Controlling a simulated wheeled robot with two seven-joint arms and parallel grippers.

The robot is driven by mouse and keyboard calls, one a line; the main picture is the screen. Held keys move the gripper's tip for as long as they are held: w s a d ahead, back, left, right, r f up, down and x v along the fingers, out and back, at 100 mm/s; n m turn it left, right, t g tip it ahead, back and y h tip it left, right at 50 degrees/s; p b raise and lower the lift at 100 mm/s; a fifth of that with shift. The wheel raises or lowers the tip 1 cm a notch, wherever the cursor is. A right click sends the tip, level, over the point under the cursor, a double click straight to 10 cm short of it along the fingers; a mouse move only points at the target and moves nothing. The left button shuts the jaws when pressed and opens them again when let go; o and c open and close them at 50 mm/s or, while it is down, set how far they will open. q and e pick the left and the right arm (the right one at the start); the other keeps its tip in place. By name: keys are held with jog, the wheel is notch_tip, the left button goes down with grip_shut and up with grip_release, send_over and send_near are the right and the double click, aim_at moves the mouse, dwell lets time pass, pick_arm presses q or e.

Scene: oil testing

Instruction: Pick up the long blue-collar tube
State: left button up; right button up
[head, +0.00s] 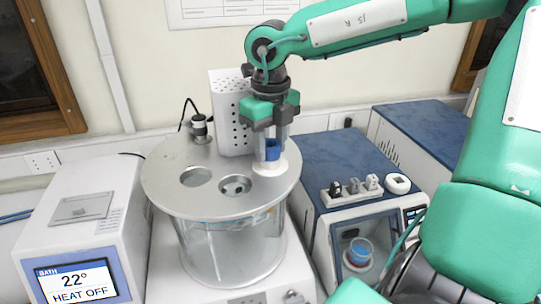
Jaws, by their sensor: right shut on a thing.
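The long blue-collar tube (273,149) is at the right side of the bath's round metal lid. Only its blue collar shows clearly, above a white ring (270,166) on the lid; any lower part is hidden. My right gripper (271,148) points down from above, with its fingers shut on the blue collar. My left gripper is not in view.
The round lid (213,213) has two other openings to the left of the tube. A perforated white box (230,110) stands behind. A blue-topped machine (335,160) with small switches is at right, and a bath controller (82,230) at left.

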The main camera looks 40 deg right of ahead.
jog(key=shift+r, duration=0.6)
notch_tip(320, 180, up, 19)
jog(key=b, duration=0.4)
jog(key=shift+f, duration=0.15)
